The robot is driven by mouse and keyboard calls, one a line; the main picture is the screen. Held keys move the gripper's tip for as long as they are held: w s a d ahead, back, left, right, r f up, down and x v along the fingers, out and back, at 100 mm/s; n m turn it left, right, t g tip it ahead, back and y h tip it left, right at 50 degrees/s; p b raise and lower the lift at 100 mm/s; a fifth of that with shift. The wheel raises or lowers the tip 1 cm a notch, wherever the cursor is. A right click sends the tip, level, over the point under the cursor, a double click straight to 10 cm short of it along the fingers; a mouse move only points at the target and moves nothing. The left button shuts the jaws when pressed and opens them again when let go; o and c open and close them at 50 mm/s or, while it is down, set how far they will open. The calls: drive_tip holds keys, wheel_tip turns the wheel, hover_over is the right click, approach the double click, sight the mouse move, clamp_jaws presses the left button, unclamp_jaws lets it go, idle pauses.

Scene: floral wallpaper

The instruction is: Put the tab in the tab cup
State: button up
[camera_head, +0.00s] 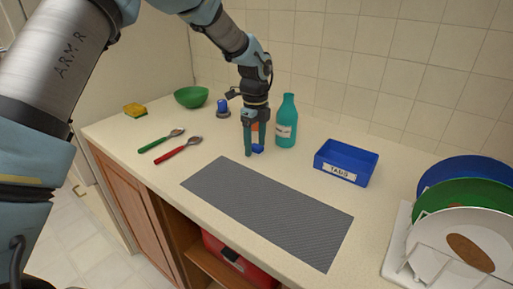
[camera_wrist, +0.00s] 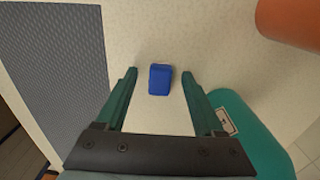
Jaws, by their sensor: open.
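The tab is a small blue block (camera_wrist: 160,79) lying on the counter; in the head view it shows beside my fingertips (camera_head: 257,149). My gripper (camera_wrist: 160,88) is open, with a green finger on each side of the tab and a gap to it on both sides. In the head view my gripper (camera_head: 253,151) points down at the counter. The tab cup is a blue open box labelled "TABS" (camera_head: 346,162), standing on the counter to the right of my gripper. It is out of the wrist view.
A teal bottle (camera_head: 287,125) stands close to the right of my gripper, and an orange object (camera_wrist: 290,22) is near it. A grey mat (camera_head: 268,212) lies in front. A dish rack with plates (camera_head: 468,215) is at right; spoons (camera_head: 180,150) and a green bowl (camera_head: 191,97) are at left.

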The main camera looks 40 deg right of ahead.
sight(255, 145)
clamp_jaws()
idle(0.5)
drive_tip(key=shift+r, duration=0.1)
wheel_tip(255, 145, up, 10)
drive_tip(key=b, duration=0.2)
idle(0.4)
